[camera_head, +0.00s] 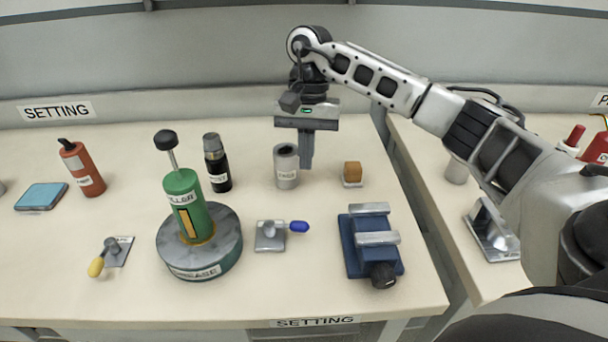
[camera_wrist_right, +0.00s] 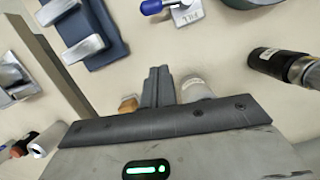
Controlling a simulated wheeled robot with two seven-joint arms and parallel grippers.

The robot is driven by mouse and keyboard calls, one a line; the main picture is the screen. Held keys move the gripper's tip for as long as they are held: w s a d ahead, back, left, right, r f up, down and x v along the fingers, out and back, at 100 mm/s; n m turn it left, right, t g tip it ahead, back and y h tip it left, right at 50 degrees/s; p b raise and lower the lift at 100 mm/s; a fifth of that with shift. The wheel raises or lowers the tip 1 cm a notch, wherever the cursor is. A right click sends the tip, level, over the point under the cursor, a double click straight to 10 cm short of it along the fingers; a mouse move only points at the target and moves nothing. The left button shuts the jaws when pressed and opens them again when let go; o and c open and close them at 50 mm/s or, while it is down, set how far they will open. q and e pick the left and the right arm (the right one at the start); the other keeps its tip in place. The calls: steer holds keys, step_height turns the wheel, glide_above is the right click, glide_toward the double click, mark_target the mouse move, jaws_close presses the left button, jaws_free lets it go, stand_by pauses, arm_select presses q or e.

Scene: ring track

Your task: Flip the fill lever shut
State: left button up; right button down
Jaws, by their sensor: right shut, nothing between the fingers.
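The fill lever (camera_head: 270,237) is a small grey base plate with a pivot and a blue handle (camera_head: 299,227) pointing right, on the table right of the green filler. In the right wrist view, its plate (camera_wrist_right: 190,14) with the word FILL and its blue handle (camera_wrist_right: 151,7) show at the top edge, partly cut off. My right gripper (camera_head: 306,164) points down behind the lever, between the grey cup and the wooden block, apart from the lever. Its fingers (camera_wrist_right: 158,72) are shut with nothing between them. My left gripper is out of view.
A green filler (camera_head: 186,200) stands on a round grey base (camera_head: 220,245). A yellow-handled lever (camera_head: 112,252) is left. A blue vise (camera_head: 368,262), grey cup (camera_head: 286,170), dark bottle (camera_head: 217,166) and wooden block (camera_head: 352,172) stand around. The table between cup and fill lever is clear.

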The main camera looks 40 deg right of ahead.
steer(key=p+x, duration=0.1)
steer(key=x, duration=0.7)
steer(key=shift+s+a+f, duration=0.15)
steer(key=shift+s+f, duration=0.05)
steer(key=shift+f, duration=0.15)
steer(key=shift+s+a+r+p, duration=0.15)
steer(key=shift+s+a+p, duration=0.2)
steer(key=shift+s+a, duration=0.1)
steer(key=shift+s+a+r+p, duration=0.2)
steer(key=shift+s+a+p, duration=0.15)
steer(key=shift+s, duration=0.1)
steer(key=shift+s+a, duration=0.4)
steer(key=shift+s, duration=0.05)
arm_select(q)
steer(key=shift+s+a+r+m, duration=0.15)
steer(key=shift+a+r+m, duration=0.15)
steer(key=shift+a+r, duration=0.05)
arm_select(e)
steer(key=shift+a, duration=0.1)
steer(key=shift+s, duration=0.1)
